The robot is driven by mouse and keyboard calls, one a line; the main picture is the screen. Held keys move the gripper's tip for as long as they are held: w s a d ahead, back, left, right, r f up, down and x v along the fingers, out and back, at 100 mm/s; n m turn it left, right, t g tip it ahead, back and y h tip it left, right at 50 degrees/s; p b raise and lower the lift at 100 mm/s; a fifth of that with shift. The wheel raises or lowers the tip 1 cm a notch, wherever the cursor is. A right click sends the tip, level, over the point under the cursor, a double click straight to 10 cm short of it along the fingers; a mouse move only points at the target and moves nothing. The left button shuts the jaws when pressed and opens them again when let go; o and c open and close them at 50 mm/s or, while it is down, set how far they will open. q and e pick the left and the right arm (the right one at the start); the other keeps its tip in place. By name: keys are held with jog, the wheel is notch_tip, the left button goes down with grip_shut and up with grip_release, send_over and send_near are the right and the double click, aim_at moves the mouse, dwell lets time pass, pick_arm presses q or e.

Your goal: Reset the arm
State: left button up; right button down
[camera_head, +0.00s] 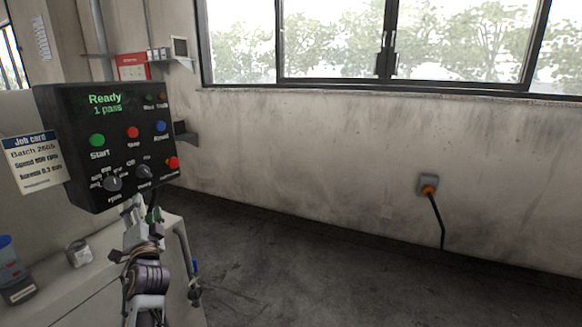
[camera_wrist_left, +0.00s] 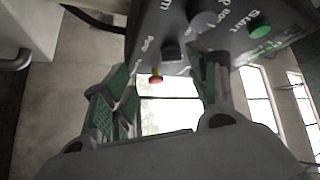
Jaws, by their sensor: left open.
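My left arm (camera_head: 150,280) reaches up from the bottom of the head view. Its gripper (camera_head: 142,205) is just below the lower edge of a black control box (camera_head: 120,145). In the left wrist view the gripper (camera_wrist_left: 165,85) is open, with its two fingers apart and nothing between them. The box (camera_wrist_left: 285,12) fills the top of that view, close to the fingertips. I cannot tell whether they touch it. The box's screen reads "Ready 1 pass". It has a green Start button (camera_head: 97,140), other coloured buttons and two dark knobs. My right gripper is not in view.
A job card (camera_head: 35,162) hangs at the box's left. A pale bench (camera_head: 70,280) below carries a small tin (camera_head: 79,253) and a dark container with blue and red parts (camera_head: 12,275). A wall socket with a cable (camera_head: 428,186) is at right. The floor at centre is clear.

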pick_arm(q)
notch_tip(320, 180, down, 11)
jog(key=n+g+h, duration=0.2)
jog(key=n+g, duration=0.3)
jog(key=n, duration=0.1)
jog(key=s+d+f+g+h, duration=0.3)
jog(key=d+f+h, duration=0.1)
jog(key=d+f, duration=0.45)
jog(key=s+d+f+g+h, duration=0.2)
jog(key=d+f+h, duration=0.2)
jog(key=d+f, duration=0.5)
jog(key=s+d+f+m+g+h, duration=0.1)
jog(key=s+d+f+g, duration=0.15)
jog(key=s+f, duration=0.4)
jog(key=s+d+f+m+g+h, duration=0.1)
jog(key=s+d+f, duration=0.2)
jog(key=s+f, duration=0.3)
jog(key=s+f+g, duration=0.1)
jog(key=s+f, duration=0.5)
jog(key=s, duration=0.2)
jog(key=s+d+f+g+p, duration=0.1)
jog(key=s+f+g, duration=0.1)
jog(key=s+f, duration=0.3)
jog(key=s, duration=0.3)
jog(key=shift+s+d+f+m+y, duration=0.2)
jog(key=shift+s+f+m+y, duration=0.1)
jog(key=shift+s+f+m, duration=0.1)
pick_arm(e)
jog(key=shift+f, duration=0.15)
